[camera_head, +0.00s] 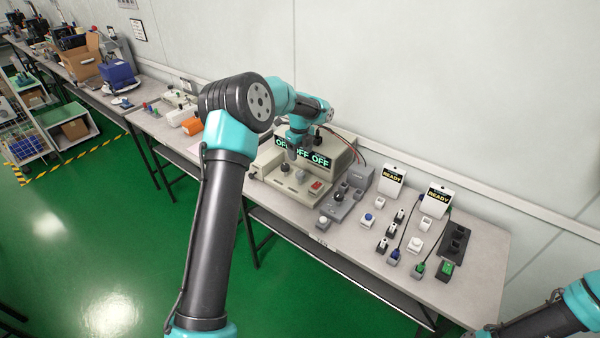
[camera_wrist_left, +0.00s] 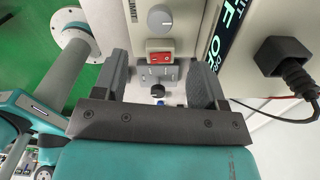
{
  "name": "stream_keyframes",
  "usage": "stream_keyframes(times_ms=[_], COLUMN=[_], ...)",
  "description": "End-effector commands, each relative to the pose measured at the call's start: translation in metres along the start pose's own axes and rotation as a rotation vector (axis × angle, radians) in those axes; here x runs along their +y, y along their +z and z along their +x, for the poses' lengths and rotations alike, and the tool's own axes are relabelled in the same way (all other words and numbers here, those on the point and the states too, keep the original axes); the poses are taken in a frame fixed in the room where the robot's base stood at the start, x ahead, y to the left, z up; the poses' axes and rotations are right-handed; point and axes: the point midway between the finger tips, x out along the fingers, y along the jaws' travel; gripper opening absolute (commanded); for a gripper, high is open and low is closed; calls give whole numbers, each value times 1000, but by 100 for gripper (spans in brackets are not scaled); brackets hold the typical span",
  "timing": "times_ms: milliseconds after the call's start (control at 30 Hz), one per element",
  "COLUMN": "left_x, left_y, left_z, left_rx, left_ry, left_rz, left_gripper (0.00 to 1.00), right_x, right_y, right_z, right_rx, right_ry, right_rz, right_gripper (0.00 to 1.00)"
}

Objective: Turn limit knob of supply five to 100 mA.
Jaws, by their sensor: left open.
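The beige supply (camera_head: 343,160) stands at the back of the bench with green OFF readouts. Its sloped front panel carries small knobs (camera_head: 300,174) and a red switch (camera_head: 316,186). In the left wrist view a round grey knob (camera_wrist_left: 160,18) lies beyond the red rocker switch (camera_wrist_left: 159,57); part of a LIMIT label shows at the upper left. I cannot read a supply number or the knob's setting. My left gripper (camera_head: 292,150) is open and empty above the panel; its fingers (camera_wrist_left: 158,68) frame the switch area, apart from the knob. My right gripper is out of view.
A grey box with a black knob (camera_head: 342,190) stands right of the supply. A black plug with a cable (camera_wrist_left: 288,60) sticks up near my left fingers.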

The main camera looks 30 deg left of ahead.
Motion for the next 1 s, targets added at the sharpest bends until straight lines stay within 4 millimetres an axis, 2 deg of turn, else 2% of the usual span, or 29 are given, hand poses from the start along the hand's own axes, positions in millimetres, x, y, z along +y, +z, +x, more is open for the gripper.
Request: stream_keyframes(times_ms=[200, 500, 700, 1000], left_x=[1, 1, 0, 0], left_y=[0, 0, 0, 0], left_z=[39, 86, 98, 99], left_rx=[2, 2, 0, 0], left_ry=[3, 2, 0, -1], left_rz=[0, -1, 0, 0], left_gripper=[65, 65, 65, 63], right_x=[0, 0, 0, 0], right_y=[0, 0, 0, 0], right_z=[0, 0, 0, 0], right_rx=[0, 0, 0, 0], right_ry=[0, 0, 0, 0], right_rz=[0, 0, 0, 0], right_gripper=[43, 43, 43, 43])
